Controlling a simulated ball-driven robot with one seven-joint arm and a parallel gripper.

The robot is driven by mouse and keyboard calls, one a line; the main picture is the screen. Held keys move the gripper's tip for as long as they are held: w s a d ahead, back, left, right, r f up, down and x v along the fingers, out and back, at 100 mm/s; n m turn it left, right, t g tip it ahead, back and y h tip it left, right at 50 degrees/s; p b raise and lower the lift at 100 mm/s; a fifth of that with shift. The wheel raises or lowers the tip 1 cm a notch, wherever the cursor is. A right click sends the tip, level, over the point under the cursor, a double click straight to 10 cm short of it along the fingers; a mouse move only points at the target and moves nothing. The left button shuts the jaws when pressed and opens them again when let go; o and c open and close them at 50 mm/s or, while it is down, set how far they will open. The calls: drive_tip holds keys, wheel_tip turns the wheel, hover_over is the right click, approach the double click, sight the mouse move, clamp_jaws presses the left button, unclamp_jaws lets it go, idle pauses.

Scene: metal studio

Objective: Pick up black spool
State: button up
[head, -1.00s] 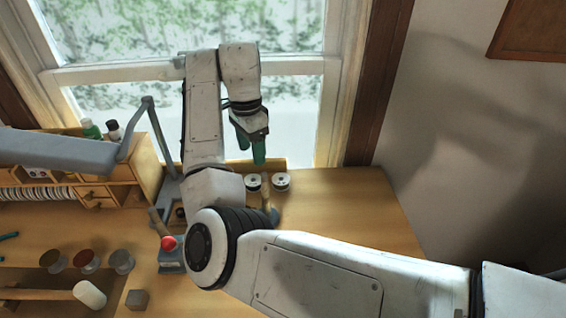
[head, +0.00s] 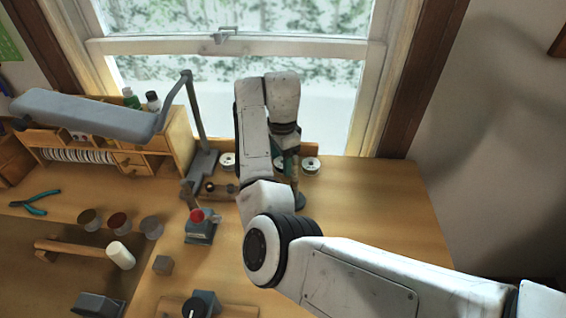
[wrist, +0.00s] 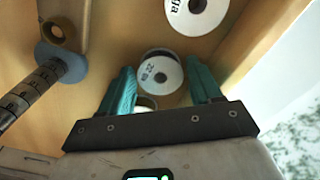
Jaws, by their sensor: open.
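A spool with a white printed label and a dark wound side, which looks like the black spool (wrist: 160,74), lies between my fingertips in the wrist view. My gripper (wrist: 161,70) is open, with one teal finger on each side of it; I cannot tell whether they touch it. In the head view my gripper (head: 284,163) is low at the back of the bench, and my arm hides most of it and the spool there.
Other white-faced spools stand left (head: 227,160) and right (head: 311,165) of my gripper. A dark mandrel (wrist: 35,92) with a blue-grey base stands close by. A lamp (head: 90,112), shelf unit (head: 150,140) and window lie left and behind. The bench's right side is clear.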

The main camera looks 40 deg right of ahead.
drive_tip(key=shift+f, duration=0.1)
drive_tip(key=shift+c, duration=0.2)
drive_tip(key=c, duration=0.8)
drive_tip(key=shift+o, duration=0.2)
